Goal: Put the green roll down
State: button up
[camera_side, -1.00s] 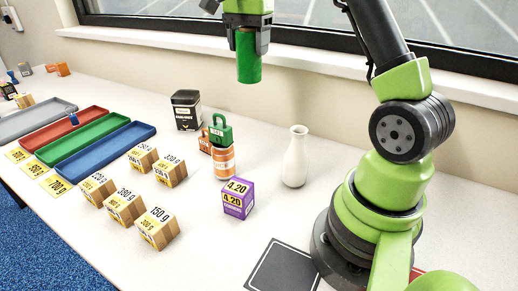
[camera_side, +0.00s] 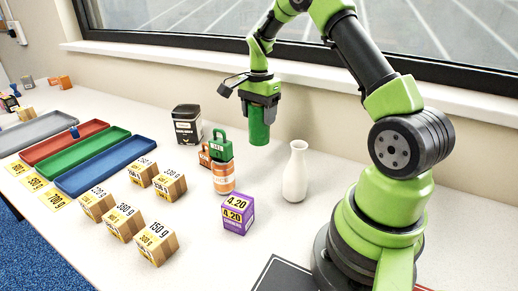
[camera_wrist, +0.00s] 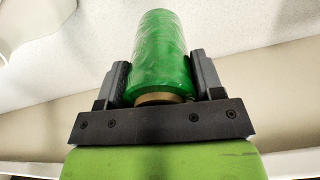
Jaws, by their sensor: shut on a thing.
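The green roll (camera_side: 259,128) is upright in the side view, held from above between the fingers of my gripper (camera_side: 263,101). It hangs over the back part of the table, between the black tin and the white vase; I cannot tell exactly how far its lower end is above the surface. In the wrist view the green roll (camera_wrist: 161,55) sits between the two dark fingers of my gripper (camera_wrist: 162,85), with a tan core end showing by the palm.
A white vase (camera_side: 296,175) stands to the right. An orange roll (camera_side: 223,178) with green and orange padlocks (camera_side: 220,148) stands to the left, near a black tin (camera_side: 187,125). A purple box (camera_side: 237,214) is in front. Trays (camera_side: 105,168) and several cartons (camera_side: 156,242) lie left.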

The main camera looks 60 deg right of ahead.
aim_at(259, 137)
notch_tip(259, 137, down, 7)
jog(key=shift+f, duration=0.1)
dwell(0.4)
jog(key=o, duration=1.1)
jog(key=shift+f, duration=0.1)
jog(key=shift+c, duration=0.2)
